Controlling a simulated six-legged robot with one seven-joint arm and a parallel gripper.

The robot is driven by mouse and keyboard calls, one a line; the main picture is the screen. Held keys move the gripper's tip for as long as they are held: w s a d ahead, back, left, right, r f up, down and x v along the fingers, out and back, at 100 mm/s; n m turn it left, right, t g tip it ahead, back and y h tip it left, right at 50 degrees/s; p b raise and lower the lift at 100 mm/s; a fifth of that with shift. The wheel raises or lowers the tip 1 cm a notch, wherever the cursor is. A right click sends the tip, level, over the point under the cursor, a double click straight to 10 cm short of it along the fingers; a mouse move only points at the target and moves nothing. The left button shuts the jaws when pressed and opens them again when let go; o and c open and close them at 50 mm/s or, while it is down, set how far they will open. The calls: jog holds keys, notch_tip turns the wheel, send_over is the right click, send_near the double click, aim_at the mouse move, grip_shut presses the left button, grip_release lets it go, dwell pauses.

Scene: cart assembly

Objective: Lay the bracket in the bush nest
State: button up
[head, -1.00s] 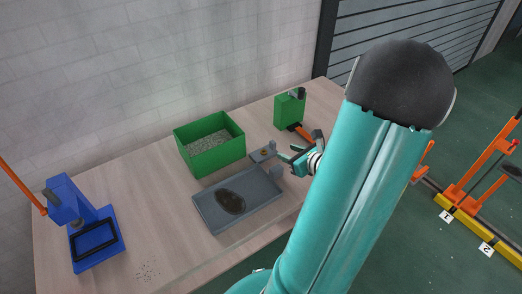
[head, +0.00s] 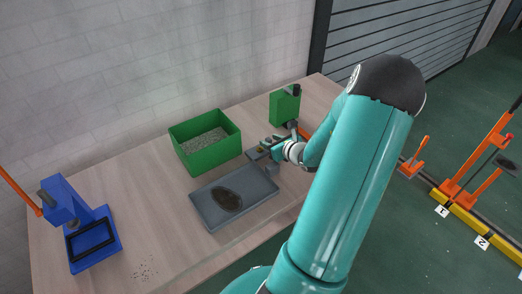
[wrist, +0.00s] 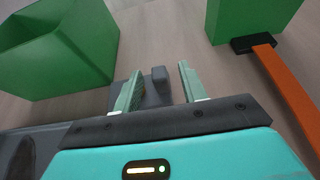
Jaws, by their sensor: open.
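My gripper (head: 270,144) is open at the far right corner of the grey tray, over a small grey fixture (head: 252,154) that looks like the bush nest. In the wrist view my two pale green fingers (wrist: 160,78) stand apart, with a grey block (wrist: 158,74) showing between them and a grey plate (wrist: 122,92) by the left finger. I cannot make out a bracket for certain; my gripper and wrist hide most of the fixture. Nothing is clearly held.
The grey tray (head: 262,190) has a dark oval patch. A green bin (head: 207,158) of small pieces stands behind it. A green press (head: 285,106) with an orange lever (wrist: 282,88) is at the back right. A blue press (head: 92,248) stands left.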

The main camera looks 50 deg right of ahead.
jog(key=shift+x, duration=0.95)
grip_shut()
jog(key=shift+r, duration=0.1)
jog(key=shift+r, duration=0.15)
